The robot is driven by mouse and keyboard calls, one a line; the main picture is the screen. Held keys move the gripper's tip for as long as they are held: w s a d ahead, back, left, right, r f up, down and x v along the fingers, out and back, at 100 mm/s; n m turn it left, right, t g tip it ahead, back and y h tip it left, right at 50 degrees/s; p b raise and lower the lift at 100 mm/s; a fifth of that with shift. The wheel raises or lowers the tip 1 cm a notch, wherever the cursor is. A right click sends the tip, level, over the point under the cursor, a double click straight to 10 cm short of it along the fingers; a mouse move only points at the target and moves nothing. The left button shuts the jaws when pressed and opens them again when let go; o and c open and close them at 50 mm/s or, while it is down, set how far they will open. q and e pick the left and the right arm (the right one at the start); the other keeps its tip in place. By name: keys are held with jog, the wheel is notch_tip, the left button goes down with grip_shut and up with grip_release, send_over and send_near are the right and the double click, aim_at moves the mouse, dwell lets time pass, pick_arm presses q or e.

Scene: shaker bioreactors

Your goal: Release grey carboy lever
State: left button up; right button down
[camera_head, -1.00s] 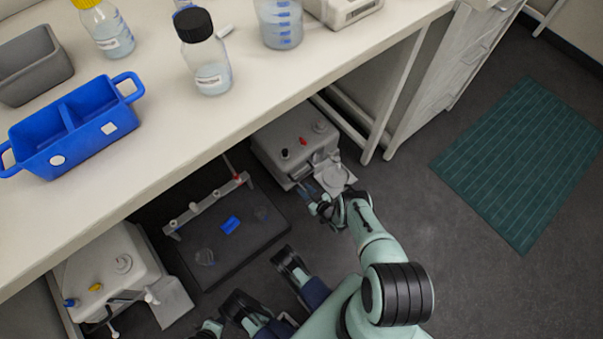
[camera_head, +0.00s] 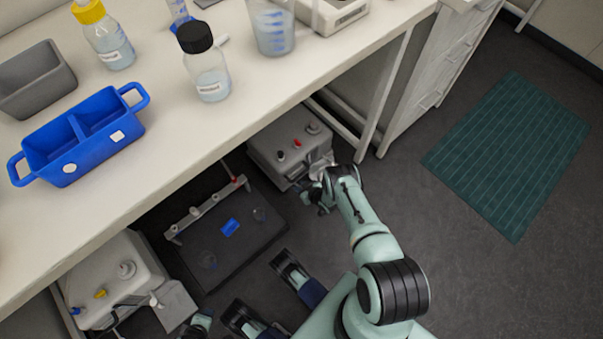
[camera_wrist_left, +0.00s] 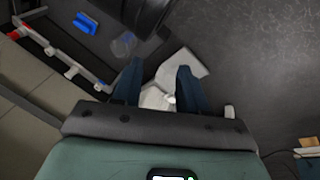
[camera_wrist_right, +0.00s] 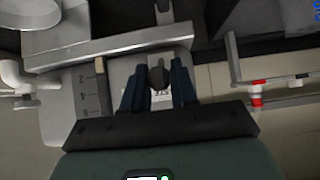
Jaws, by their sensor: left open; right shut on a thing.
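The grey boxy carboy (camera_head: 275,141) with a red and a black cap stands on the floor under the bench. My right gripper (camera_head: 317,188) is at its front right corner, and the arm partly covers that side. In the right wrist view, the right gripper (camera_wrist_right: 159,72) is shut on a dark round lever knob (camera_wrist_right: 159,78), in front of the carboy's graduated face (camera_wrist_right: 92,95). The rest of the lever is mostly hidden. In the left wrist view, my left gripper (camera_wrist_left: 160,76) is open and empty, above a pale plate (camera_wrist_left: 182,65) near the floor.
A second pale carboy (camera_head: 128,262) with yellow and blue caps stands at lower left. A dark shaker platform (camera_head: 220,250) with a white rail lies between the carboys. The bench edge overhangs them. Open floor lies right, with a green mat (camera_head: 510,150).

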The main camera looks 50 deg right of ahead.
jog(key=c, duration=1)
grip_release()
jog(key=shift+s+r, duration=0.3)
pick_arm(q)
jog(key=s+d+r+g+h+p, duration=0.1)
jog(key=s+d+r+p, duration=0.3)
jog(key=s, duration=0.4)
jog(key=shift+s+d+r+m+g+h+p, duration=0.2)
jog(key=shift+r+m+g+h+p, duration=0.1)
jog(key=shift+r+g+p, duration=0.75)
pick_arm(e)
jog(key=v, duration=1.2)
jog(key=shift+s+r, duration=0.2)
jog(key=shift+s, duration=0.05)
pick_arm(q)
jog(key=shift+w+r+t, duration=0.1)
jog(key=shift+r+t, duration=0.1)
jog(key=shift+t, duration=0.05)
pick_arm(e)
jog(key=shift+a, duration=0.1)
